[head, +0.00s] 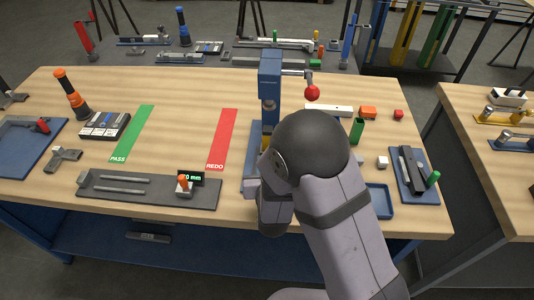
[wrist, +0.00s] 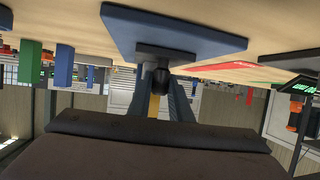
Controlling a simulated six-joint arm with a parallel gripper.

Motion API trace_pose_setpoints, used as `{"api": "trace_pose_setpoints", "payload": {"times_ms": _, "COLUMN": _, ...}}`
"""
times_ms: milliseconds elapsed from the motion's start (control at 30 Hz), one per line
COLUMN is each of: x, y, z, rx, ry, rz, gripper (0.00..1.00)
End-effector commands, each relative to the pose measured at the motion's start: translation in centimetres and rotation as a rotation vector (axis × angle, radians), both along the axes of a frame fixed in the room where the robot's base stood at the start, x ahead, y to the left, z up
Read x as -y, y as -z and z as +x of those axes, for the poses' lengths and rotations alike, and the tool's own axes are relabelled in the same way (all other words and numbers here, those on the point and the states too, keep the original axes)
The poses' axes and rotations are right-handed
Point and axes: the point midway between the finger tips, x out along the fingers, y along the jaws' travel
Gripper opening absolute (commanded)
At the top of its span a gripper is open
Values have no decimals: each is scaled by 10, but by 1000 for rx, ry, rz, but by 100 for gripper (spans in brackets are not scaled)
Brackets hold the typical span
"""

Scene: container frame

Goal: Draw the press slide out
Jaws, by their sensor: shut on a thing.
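The blue press (head: 270,75) stands upright near the middle of the bench, with a red ball (head: 312,93) on its lever. Its blue base (head: 252,170) reaches toward the front edge, partly hidden by my arm. In the wrist view, which looks upside down, a blue plate (wrist: 175,32) spans the top. A round black knob (wrist: 161,75) is below it in the picture. My gripper (wrist: 163,88) is shut on this knob, one finger on each side. The head view hides the fingers and knob behind my arm. I cannot tell how far the slide is out.
A green PASS strip (head: 131,134) and a red REDO strip (head: 222,139) lie left of the press. A grey rail fixture (head: 150,199) with a small display (head: 191,178) is at front left. A blue tray (head: 379,201) and a clamp fixture (head: 413,174) stand to the right.

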Motion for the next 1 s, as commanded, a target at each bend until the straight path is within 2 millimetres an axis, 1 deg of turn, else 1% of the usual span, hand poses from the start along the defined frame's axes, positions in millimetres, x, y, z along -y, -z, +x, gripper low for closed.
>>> {"api": "trace_pose_setpoints", "payload": {"times_ms": 33, "x": -2, "y": 2, "z": -9, "rx": -4, "ry": -7, "rz": 0, "gripper": 0}}
{"api": "trace_pose_setpoints", "payload": {"times_ms": 100, "x": -3, "y": 1, "z": -19, "rx": -4, "ry": -9, "rz": 0, "gripper": 0}}
{"api": "trace_pose_setpoints", "payload": {"times_ms": 233, "x": -1, "y": 1, "z": -32, "rx": -3, "ry": -6, "rz": 0, "gripper": 0}}
{"api": "trace_pose_setpoints", "payload": {"times_ms": 367, "x": 0, "y": 0, "z": -37, "rx": -3, "ry": -5, "rz": 0, "gripper": 0}}
{"api": "trace_pose_setpoints", "payload": {"times_ms": 633, "x": 0, "y": 1, "z": -38, "rx": -6, "ry": -6, "rz": -3, "gripper": 0}}
{"api": "trace_pose_setpoints", "payload": {"times_ms": 667, "x": 0, "y": 2, "z": -38, "rx": -6, "ry": -6, "rz": -3, "gripper": 23}}
{"api": "trace_pose_setpoints", "payload": {"times_ms": 700, "x": 0, "y": 1, "z": -38, "rx": -5, "ry": -7, "rz": -4, "gripper": 33}}
{"api": "trace_pose_setpoints", "payload": {"times_ms": 733, "x": 0, "y": 1, "z": -37, "rx": -5, "ry": -6, "rz": -3, "gripper": 37}}
{"api": "trace_pose_setpoints", "payload": {"times_ms": 1000, "x": 0, "y": 0, "z": -36, "rx": -2, "ry": -3, "rz": -2, "gripper": 37}}
